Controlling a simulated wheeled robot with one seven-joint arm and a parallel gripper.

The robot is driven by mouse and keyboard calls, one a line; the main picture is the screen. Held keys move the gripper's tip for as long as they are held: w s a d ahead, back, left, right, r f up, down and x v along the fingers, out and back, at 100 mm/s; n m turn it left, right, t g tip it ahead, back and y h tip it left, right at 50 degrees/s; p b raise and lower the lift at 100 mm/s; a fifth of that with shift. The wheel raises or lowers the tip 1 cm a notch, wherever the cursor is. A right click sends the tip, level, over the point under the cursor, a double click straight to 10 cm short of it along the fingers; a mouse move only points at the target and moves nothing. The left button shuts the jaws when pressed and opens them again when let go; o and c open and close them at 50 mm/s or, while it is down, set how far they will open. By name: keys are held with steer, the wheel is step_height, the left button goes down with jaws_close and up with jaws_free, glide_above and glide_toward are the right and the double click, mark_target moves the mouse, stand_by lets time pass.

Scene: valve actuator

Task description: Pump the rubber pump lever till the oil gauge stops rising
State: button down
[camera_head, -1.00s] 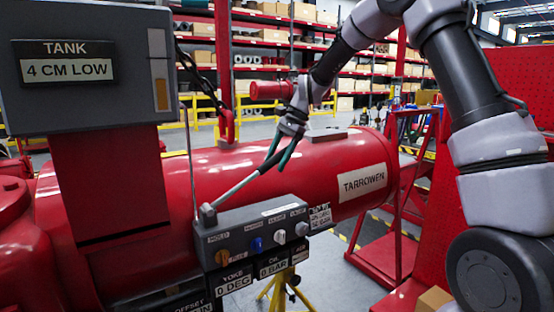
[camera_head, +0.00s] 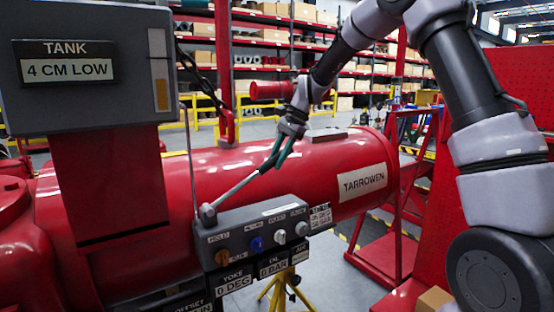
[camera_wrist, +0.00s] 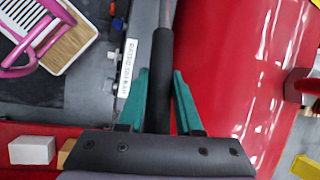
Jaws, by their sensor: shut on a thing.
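The pump lever (camera_head: 234,189) is a slim pale rod rising at a slant to the right from a pivot on the grey control box (camera_head: 240,244). Its black rubber grip (camera_wrist: 160,88) lies between the green fingers of my gripper (camera_wrist: 160,76) in the wrist view. My gripper (camera_head: 273,160) is shut on the lever's upper end, in front of the red cylinder (camera_head: 320,166). The box's oil readout (camera_head: 272,268) shows 0 BAR. The tank display (camera_head: 66,62) reads 4 CM LOW, with a yellow-orange level strip (camera_head: 161,95) beside it.
Several knobs, one blue (camera_head: 257,244), sit on the box face near the lever's pivot. The yoke readout (camera_head: 235,281) shows 0 DEG. A red frame (camera_head: 395,220) stands at the right. Some free air is above the cylinder.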

mark_target(284, 202)
stand_by(0.8)
steer(key=f+g+y, duration=0.1)
steer(key=f, duration=0.2)
steer(key=w+d+f+g+y, duration=0.1)
steer(key=f, duration=0.3)
steer(key=d+f+y, duration=0.1)
steer(key=f+y, duration=0.1)
steer(key=f, duration=0.1)
steer(key=shift+w+d+f+g, duration=0.15)
steer(key=shift+w+f+g, duration=0.05)
steer(key=shift+f+g, duration=0.2)
steer(key=shift+f+y, duration=0.4)
steer(key=shift+f, duration=0.2)
steer(key=c, duration=0.6)
jaws_free()
steer(key=shift+r, duration=0.1)
steer(key=v, duration=1)
steer(key=shift+w+d+r, duration=0.15)
steer(key=shift+w+d, duration=0.05)
steer(key=shift+d, duration=0.1)
